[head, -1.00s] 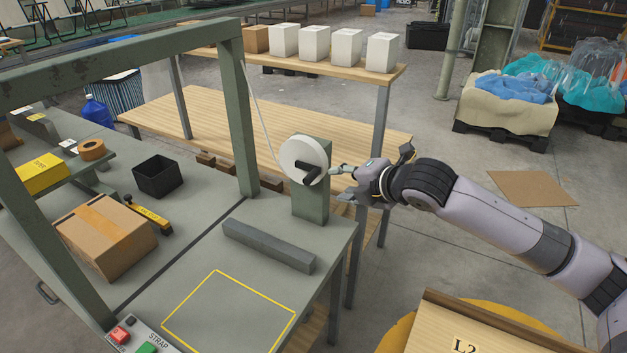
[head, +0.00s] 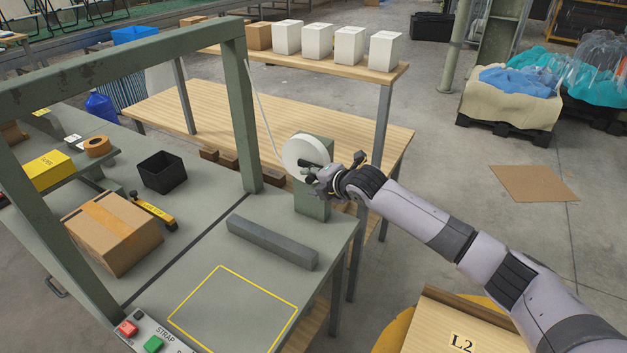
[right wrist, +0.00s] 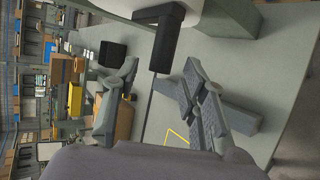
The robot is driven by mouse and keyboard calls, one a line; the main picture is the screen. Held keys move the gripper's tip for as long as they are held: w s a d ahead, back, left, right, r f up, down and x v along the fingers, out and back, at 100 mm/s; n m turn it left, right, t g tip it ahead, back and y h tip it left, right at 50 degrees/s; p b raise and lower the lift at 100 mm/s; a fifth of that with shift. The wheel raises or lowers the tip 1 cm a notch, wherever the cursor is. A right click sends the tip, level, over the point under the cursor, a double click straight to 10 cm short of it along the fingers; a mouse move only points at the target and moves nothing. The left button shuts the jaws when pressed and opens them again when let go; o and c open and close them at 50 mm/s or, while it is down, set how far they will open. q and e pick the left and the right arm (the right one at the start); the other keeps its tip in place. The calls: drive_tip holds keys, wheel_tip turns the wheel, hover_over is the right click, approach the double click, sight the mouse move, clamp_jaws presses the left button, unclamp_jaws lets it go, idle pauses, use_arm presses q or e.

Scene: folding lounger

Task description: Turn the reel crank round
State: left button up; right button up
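The white reel (head: 303,149) stands on a green post (head: 313,203) at the table's far right corner. Its black crank (head: 309,170) is on the face towards me, partly hidden by my right gripper (head: 318,179). In the right wrist view, the black crank handle (right wrist: 165,42) hangs at the top centre. The right gripper (right wrist: 160,68) is open there, its two fingers apart on either side of the handle's end. I cannot tell whether a finger touches the handle. My left gripper is not in view.
A grey bar (head: 272,243) lies on the table in front of the post. A black bin (head: 162,172) and a cardboard box (head: 113,232) stand to the left. A green frame (head: 240,110) rises over the table. Yellow tape outlines a bare area.

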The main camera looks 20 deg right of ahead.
drive_tip(key=shift+c, duration=0.4)
clamp_jaws()
idle(0.5)
